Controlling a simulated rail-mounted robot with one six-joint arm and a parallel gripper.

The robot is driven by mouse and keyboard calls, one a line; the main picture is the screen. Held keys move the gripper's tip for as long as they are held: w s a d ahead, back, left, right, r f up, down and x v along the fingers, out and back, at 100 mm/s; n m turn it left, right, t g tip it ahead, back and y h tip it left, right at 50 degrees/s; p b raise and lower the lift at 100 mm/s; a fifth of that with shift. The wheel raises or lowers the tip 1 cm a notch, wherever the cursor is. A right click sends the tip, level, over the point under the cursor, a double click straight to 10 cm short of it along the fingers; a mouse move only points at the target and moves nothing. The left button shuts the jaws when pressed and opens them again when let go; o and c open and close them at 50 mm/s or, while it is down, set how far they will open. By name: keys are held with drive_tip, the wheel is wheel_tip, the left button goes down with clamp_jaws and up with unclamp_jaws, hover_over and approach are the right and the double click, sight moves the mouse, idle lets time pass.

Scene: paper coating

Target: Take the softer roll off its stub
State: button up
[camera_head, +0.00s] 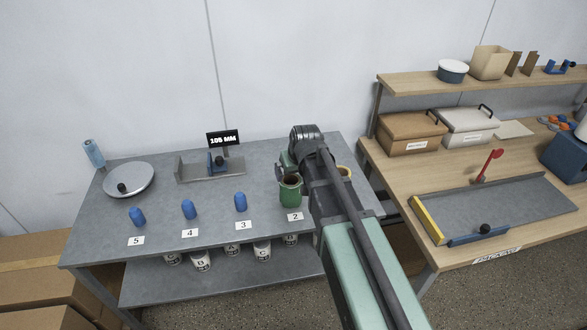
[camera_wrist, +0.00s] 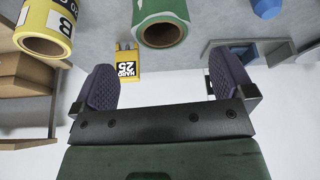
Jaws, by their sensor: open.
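A green roll (camera_head: 290,192) stands upright at the stub position marked 2, its open top showing; it also shows in the wrist view (camera_wrist: 161,12), ahead of my fingers. A yellow roll (camera_head: 345,172) is mostly hidden behind my arm in the head view; in the wrist view it (camera_wrist: 45,25) is at the upper left, with upside-down print. A yellow tag (camera_wrist: 126,62) reading "HARD 25", upside down, shows between my fingers, near the green roll. I cannot tell which roll is softer. My gripper (camera_wrist: 165,85) is open, its dark pads apart and no roll between them.
Blue stubs marked 5 (camera_head: 137,217), 4 (camera_head: 189,210) and 3 (camera_head: 241,202) are bare. Behind them are a round metal plate (camera_head: 129,178) and a fixture under a "105 MM" display (camera_head: 223,139). White labelled cans (camera_head: 201,261) sit below. A wooden packing bench (camera_head: 400,170) stands right.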

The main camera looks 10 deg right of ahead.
sight(291, 183)
drive_tip(key=b+x, duration=0.8)
drive_tip(key=x, duration=0.2)
drive_tip(key=shift+w+f, duration=0.1)
drive_tip(key=c, duration=1)
wheel_tip(291, 183, up, 9)
drive_tip(key=p, duration=0.8)
drive_tip(key=shift+p, duration=0.35)
